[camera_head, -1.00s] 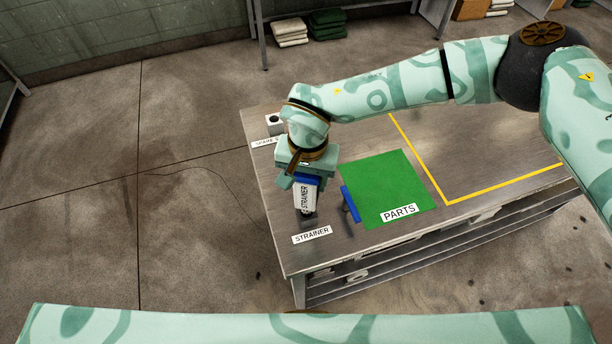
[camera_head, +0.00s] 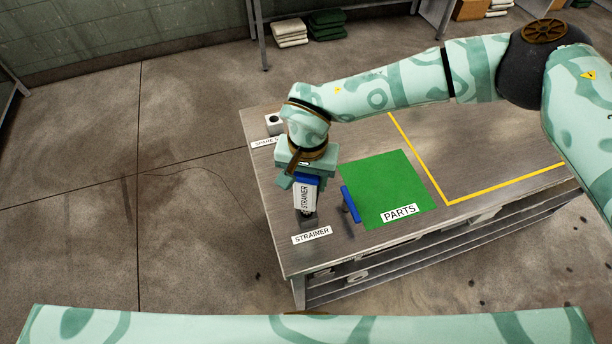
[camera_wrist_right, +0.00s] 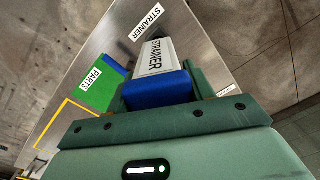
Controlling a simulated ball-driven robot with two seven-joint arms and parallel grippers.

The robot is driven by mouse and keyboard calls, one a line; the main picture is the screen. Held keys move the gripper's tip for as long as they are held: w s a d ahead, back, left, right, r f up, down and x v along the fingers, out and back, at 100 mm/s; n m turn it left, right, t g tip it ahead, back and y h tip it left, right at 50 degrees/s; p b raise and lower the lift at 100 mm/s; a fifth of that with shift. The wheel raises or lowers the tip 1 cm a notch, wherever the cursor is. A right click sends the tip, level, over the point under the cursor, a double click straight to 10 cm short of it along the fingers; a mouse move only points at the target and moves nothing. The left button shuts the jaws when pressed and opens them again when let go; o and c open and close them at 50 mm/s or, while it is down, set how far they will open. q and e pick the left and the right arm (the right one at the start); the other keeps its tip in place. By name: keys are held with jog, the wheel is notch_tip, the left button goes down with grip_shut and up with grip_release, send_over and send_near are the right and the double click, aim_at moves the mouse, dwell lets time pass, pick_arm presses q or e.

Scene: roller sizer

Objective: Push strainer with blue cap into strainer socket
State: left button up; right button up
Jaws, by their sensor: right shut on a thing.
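The strainer, a white body (camera_head: 305,198) lettered STRAINER with a blue cap (camera_head: 307,180), stands near the left front of the bench. My right gripper (camera_head: 304,181) is shut on the strainer at its blue cap, from above. The white body (camera_wrist_right: 157,57) and blue cap (camera_wrist_right: 158,91) also show between the fingers in the right wrist view. The strainer socket, a dark grey block (camera_head: 308,221), is just under the body's lower end, behind the STRAINER label (camera_head: 312,235). I cannot tell how deep the strainer sits in it. My left gripper is out of view.
A blue bar-shaped part (camera_head: 350,205) stands close to the right of the strainer, at the edge of the green PARTS mat (camera_head: 385,180). A small block with a dark hole (camera_head: 273,121) is at the back left corner. The yellow-lined right side of the bench is clear.

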jog(key=shift+f+b, duration=2.2)
jog(key=shift+f, duration=0.65)
jog(key=o, duration=1.2)
jog(key=shift+c, duration=0.2)
jog(key=shift+r, duration=0.15)
jog(key=r, duration=1.6)
jog(key=shift+d+p, duration=0.2)
jog(key=shift+p, duration=0.15)
